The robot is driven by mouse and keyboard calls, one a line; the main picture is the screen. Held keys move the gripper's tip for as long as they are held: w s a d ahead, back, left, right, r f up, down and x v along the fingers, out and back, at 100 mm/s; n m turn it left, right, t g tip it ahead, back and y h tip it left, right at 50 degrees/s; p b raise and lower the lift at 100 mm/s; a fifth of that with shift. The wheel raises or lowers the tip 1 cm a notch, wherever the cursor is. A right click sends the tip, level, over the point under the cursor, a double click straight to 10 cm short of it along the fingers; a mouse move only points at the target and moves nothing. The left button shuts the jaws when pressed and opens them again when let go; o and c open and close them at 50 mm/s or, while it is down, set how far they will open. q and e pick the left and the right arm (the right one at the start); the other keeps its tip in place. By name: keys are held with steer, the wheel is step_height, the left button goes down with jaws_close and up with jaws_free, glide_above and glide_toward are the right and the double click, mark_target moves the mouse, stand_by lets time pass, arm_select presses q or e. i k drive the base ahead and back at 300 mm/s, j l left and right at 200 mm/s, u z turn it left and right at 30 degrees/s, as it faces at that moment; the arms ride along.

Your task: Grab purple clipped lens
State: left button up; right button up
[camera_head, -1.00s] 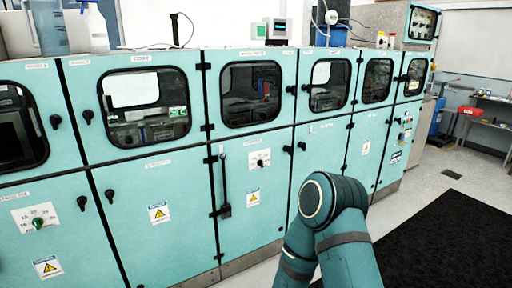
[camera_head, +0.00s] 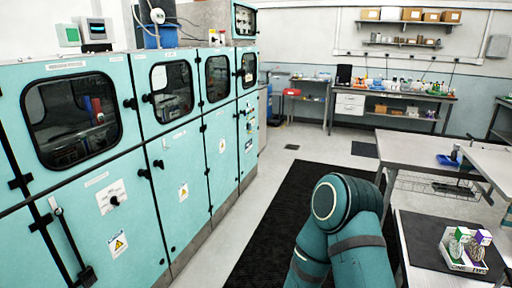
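A small purple item (camera_head: 483,238) stands in a white tray (camera_head: 455,266) at the lower right of the head view. Whether it is a clipped lens is too small to tell. A green-topped item (camera_head: 461,233) and pale round shapes are beside it in the same tray. The tray sits on a dark mat on a table. Neither of my grippers is in view. Only a teal arm link of mine shows at the bottom middle, left of the tray.
A row of teal cabinets (camera_head: 185,190) runs along the left. A black floor mat (camera_head: 290,200) covers the aisle. Grey tables (camera_head: 415,150) stand at the right. A workbench (camera_head: 395,97) with bottles and wall shelves (camera_head: 400,22) are at the back.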

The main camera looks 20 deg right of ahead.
mark_target(476, 252)
steer(key=i+z, duration=0.1)
steer(key=z, duration=0.4)
steer(key=i+j+z, duration=0.1)
steer(key=z, duration=0.4)
steer(key=i+j+z, duration=0.1)
steer(key=z, duration=0.35)
steer(key=i+j+z, duration=0.1)
steer(key=z, duration=0.35)
steer(key=i+j+z, duration=0.1)
steer(key=j+z, duration=0.15)
steer(key=z, duration=0.15)
steer(key=j+z, duration=0.2)
steer(key=z, duration=0.25)
